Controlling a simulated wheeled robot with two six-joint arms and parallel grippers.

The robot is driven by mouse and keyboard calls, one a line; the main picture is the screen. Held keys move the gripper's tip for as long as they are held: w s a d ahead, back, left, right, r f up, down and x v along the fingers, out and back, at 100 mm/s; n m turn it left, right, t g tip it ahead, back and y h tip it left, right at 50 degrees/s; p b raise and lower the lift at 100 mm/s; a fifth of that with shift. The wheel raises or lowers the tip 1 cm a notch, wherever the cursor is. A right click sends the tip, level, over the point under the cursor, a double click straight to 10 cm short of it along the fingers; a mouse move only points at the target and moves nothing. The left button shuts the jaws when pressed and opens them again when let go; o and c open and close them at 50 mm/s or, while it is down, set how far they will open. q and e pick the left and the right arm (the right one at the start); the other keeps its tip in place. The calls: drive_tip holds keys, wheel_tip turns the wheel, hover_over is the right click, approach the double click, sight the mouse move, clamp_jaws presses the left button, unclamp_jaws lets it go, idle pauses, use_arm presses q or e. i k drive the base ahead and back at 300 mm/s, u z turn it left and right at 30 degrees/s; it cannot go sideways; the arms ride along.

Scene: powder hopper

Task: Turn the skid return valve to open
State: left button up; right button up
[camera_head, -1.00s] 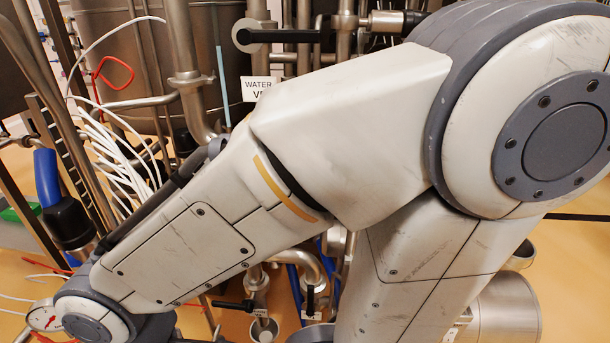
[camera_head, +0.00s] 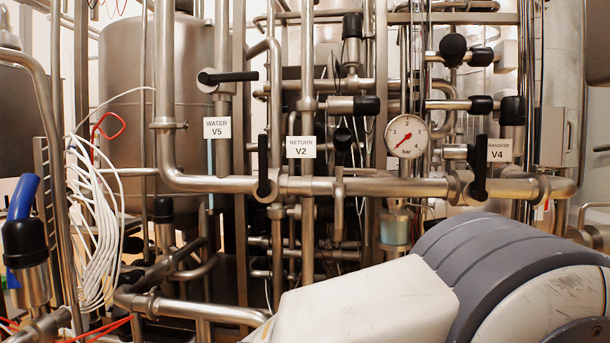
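The return valve's white label (camera_head: 300,147) reads RETURN V2 and hangs above a horizontal steel pipe (camera_head: 350,187). Just left of it is a black lever handle (camera_head: 263,165), standing upright, across the line of that pipe. Neither gripper shows in the head view. Only a link of one of my arms fills the lower right, in front of and below the pipework. Nothing of mine touches the lever.
A WATER V5 label (camera_head: 217,127) has a horizontal black lever (camera_head: 228,77) above it. A TRANSFER V4 label (camera_head: 499,150) has an upright black lever (camera_head: 480,167) beside it. A pressure gauge (camera_head: 407,136) sits between. White cables (camera_head: 95,220) hang at left.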

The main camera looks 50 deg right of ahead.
sight(263, 191)
drive_tip(key=z, duration=0.1)
drive_tip(key=k, duration=0.3)
drive_tip(key=u, duration=0.6)
drive_tip(key=i, duration=0.65)
drive_tip(key=z, duration=4.1)
drive_tip(key=k, duration=0.9)
drive_tip(key=u, duration=1.35)
